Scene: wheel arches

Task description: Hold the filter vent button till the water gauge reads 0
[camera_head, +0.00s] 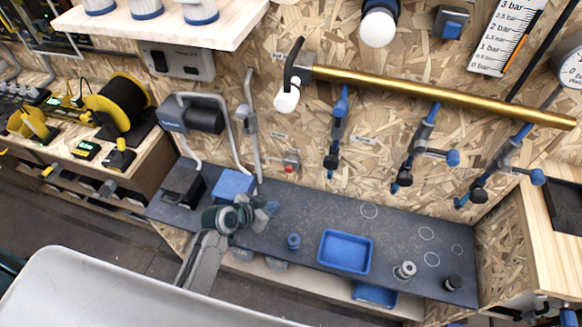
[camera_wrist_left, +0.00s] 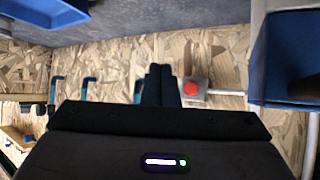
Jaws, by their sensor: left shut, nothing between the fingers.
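A red button on a small grey box (camera_head: 289,167) is fixed to the chipboard wall, under a small label. In the left wrist view the red button (camera_wrist_left: 190,89) shows just right of my fingertips. My left gripper (camera_head: 268,210) is over the dark shelf, below the button in the head view and apart from it there. In the left wrist view its fingers (camera_wrist_left: 160,84) are shut with nothing between them; whether they touch the box is unclear. A vertical bar scale (camera_head: 497,38) and a partly cut-off round dial (camera_head: 572,68) are at upper right; their readings are unclear. My right gripper is out of view.
The dark shelf (camera_head: 330,211) holds a blue tray (camera_head: 345,251), a blue box (camera_head: 233,184) and small round parts. Grey pipes (camera_head: 250,125) run down the wall left of the button. Blue-handled valves (camera_head: 338,130) hang right of it, below a brass pipe (camera_head: 440,93).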

